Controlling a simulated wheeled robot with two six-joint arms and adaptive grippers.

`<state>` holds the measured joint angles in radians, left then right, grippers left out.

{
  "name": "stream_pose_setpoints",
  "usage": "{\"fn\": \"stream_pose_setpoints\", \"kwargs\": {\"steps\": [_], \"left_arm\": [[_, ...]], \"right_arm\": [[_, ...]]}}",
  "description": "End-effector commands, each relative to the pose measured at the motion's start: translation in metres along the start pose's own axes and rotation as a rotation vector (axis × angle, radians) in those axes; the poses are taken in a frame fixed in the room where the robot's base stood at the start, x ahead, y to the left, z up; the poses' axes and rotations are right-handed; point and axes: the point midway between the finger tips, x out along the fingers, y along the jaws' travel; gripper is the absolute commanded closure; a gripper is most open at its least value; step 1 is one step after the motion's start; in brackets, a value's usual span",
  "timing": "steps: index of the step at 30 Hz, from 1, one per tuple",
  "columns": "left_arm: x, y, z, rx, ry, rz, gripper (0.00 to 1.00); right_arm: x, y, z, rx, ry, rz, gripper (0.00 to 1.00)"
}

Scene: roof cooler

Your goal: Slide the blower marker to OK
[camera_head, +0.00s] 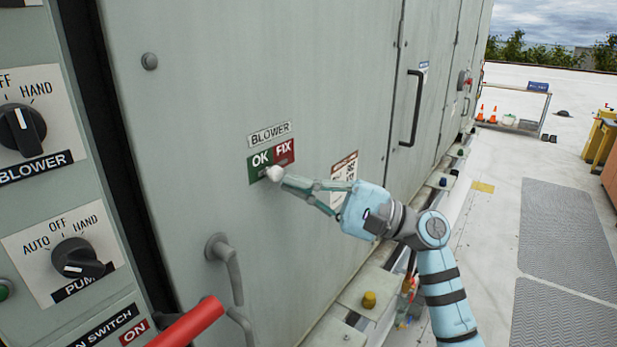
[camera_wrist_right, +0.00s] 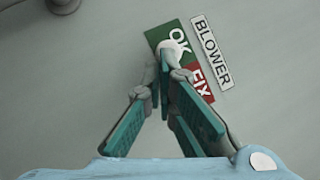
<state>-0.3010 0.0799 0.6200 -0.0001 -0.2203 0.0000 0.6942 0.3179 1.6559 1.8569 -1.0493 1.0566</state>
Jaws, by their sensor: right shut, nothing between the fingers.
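The blower plate is fixed to the grey cabinet door, with a green OK half (camera_head: 260,159) on the left and a red FIX half (camera_head: 284,151) on the right. A white BLOWER label (camera_head: 270,134) is above it. A small pale round knob, seemingly the marker (camera_head: 274,173), is at the lower edge of the OK half, near the border with FIX. My right gripper (camera_head: 286,183) is shut and empty, its tips at the knob; whether they touch is unclear. The right wrist view shows the knob (camera_wrist_right: 173,47) just beyond the closed fingertips (camera_wrist_right: 166,62), over the green half. My left gripper is out of view.
A bent grey door handle (camera_head: 226,262) sticks out below left of the plate. A red bar (camera_head: 188,324) crosses the bottom. Left is a switch panel with a BLOWER knob (camera_head: 22,129) and a PUMP knob (camera_head: 76,258). The walkway (camera_head: 500,210) at right is clear.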

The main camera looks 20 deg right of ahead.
Motion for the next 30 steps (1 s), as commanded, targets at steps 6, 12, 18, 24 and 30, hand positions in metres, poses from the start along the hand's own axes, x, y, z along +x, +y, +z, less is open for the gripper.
{"fn": "stream_pose_setpoints", "kwargs": {"steps": [6, 12, 18, 24, 30], "left_arm": [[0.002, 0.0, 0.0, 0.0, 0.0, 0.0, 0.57], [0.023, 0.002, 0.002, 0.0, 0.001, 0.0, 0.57], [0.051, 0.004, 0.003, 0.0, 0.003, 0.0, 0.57], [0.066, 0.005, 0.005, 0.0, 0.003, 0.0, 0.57], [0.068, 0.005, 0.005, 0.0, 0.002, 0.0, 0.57]], "right_arm": [[0.003, 0.003, -0.001, 0.004, -0.007, 0.002, 1.0], [-0.013, 0.008, -0.013, 0.002, -0.008, 0.003, 1.0], [-0.064, 0.009, -0.025, -0.001, -0.004, 0.007, 1.0], [-0.114, 0.006, -0.024, 0.0, -0.005, 0.004, 1.0], [-0.127, 0.003, -0.022, 0.001, -0.008, 0.002, 1.0]]}}
